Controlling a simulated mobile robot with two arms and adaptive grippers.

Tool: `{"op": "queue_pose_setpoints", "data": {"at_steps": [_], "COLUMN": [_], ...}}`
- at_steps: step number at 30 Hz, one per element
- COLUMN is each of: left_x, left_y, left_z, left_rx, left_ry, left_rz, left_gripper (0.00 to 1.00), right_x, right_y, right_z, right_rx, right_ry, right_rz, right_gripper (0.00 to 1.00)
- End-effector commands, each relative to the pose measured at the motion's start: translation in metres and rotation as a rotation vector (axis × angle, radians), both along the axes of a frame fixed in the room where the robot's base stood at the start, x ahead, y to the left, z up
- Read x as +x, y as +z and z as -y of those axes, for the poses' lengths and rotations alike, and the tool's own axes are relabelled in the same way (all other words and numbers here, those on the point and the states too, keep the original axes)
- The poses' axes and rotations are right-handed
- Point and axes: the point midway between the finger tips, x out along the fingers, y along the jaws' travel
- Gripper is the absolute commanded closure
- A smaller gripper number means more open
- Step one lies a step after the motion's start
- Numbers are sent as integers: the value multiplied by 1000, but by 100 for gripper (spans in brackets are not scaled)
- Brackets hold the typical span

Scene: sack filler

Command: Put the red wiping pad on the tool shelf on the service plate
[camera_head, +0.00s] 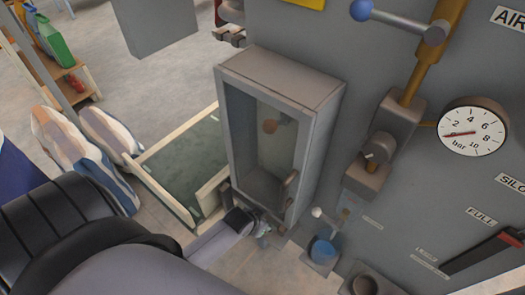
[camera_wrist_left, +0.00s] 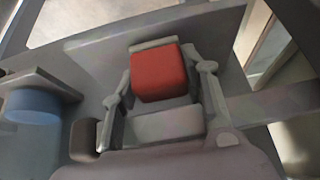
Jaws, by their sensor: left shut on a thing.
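The red wiping pad (camera_wrist_left: 159,74) is between the two fingers of my left gripper (camera_wrist_left: 160,88) in the left wrist view. The fingers close on it from both sides. In the head view my left arm reaches in from the lower left, and my left gripper (camera_head: 264,230) is low in front of the glazed cabinet. The pad cannot be made out there. A grey surface lies behind the pad in the wrist view; I cannot tell if it is the service plate or if the pad touches it. My right gripper is not in view.
The grey cabinet (camera_head: 318,115) with a glass front stands close to my gripper. A blue round part (camera_head: 323,252) is just to its right, also in the wrist view (camera_wrist_left: 34,104). A pressure gauge (camera_head: 473,130) is on the panel. Striped sacks (camera_head: 75,150) lie at the left.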

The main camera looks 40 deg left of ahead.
Motion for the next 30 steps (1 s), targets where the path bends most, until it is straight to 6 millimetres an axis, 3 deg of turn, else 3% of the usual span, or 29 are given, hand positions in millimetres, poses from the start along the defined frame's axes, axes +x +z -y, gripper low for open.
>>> {"op": "queue_pose_setpoints", "data": {"at_steps": [13, 14, 22, 30], "left_x": [-2, -2, -2, -2], "left_y": [-9, -9, -8, -8], "left_z": [0, 0, 0, 0], "left_rx": [1, 1, 1, 1], "left_ry": [-1, -1, -1, -1], "left_rz": [-1, -2, -1, -2], "left_gripper": [85, 58, 40, 39], "right_x": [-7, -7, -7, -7], "right_y": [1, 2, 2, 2], "right_z": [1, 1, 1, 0], "right_rx": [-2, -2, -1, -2], "right_ry": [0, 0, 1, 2], "right_rz": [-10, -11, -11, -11], "right_gripper": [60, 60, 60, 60]}}
